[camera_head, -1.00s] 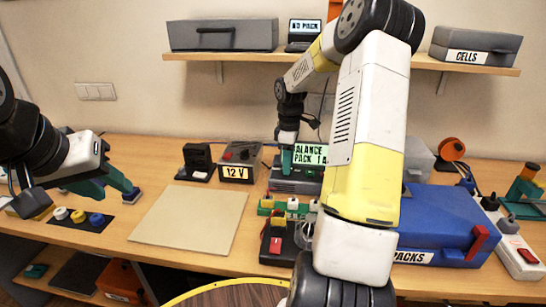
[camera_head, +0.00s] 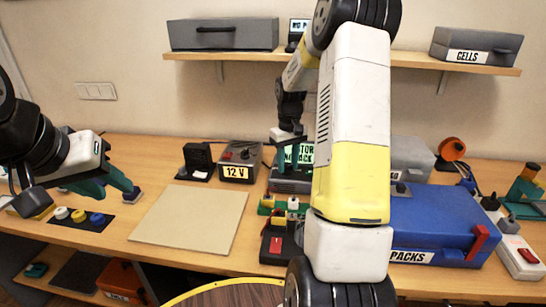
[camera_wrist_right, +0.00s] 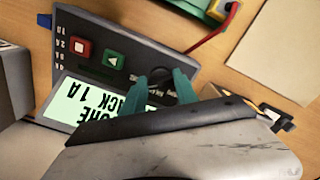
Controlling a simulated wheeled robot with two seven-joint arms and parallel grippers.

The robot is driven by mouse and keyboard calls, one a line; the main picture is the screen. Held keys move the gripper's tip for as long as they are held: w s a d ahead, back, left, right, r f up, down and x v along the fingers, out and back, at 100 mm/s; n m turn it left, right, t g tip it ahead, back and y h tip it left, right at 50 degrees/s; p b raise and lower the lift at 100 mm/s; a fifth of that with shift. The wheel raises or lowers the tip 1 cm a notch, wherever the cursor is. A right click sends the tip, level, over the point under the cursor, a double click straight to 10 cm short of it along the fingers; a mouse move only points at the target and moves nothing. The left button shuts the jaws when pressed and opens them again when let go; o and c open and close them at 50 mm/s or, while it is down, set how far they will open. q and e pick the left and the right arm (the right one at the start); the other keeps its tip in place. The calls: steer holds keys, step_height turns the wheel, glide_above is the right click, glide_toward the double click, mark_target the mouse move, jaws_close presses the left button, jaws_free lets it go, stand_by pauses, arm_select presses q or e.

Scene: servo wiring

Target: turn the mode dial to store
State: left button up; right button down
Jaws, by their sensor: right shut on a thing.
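The dark charger (camera_head: 290,187) stands on the bench under my right arm. Its lit green screen (camera_head: 300,154) is partly covered by my right gripper (camera_head: 284,155). In the right wrist view the screen (camera_wrist_right: 88,106) appears upside down, and its partly cut-off words look like "STORE" and "PACK 1A". My right gripper (camera_wrist_right: 168,84) is shut on the dark mode dial (camera_wrist_right: 159,75) on the charger's face (camera_wrist_right: 105,30); the fingers hide much of it. My left gripper (camera_head: 112,184) is open and empty above the bench at the left.
Red and green buttons (camera_wrist_right: 115,59) sit beside the screen. A grey 12 V supply (camera_head: 240,160) stands left of the charger. A blue PACKS case (camera_head: 435,225) lies right of my arm. A beige mat (camera_head: 190,219) is bare.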

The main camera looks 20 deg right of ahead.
mark_target(288, 166)
steer(key=shift+m, duration=0.6)
steer(key=c, duration=0.9)
jaws_free()
steer(key=shift+c, duration=0.2)
step_height(288, 166, up, 8)
steer(key=shift+f, duration=0.2)
steer(key=shift+r, duration=0.15)
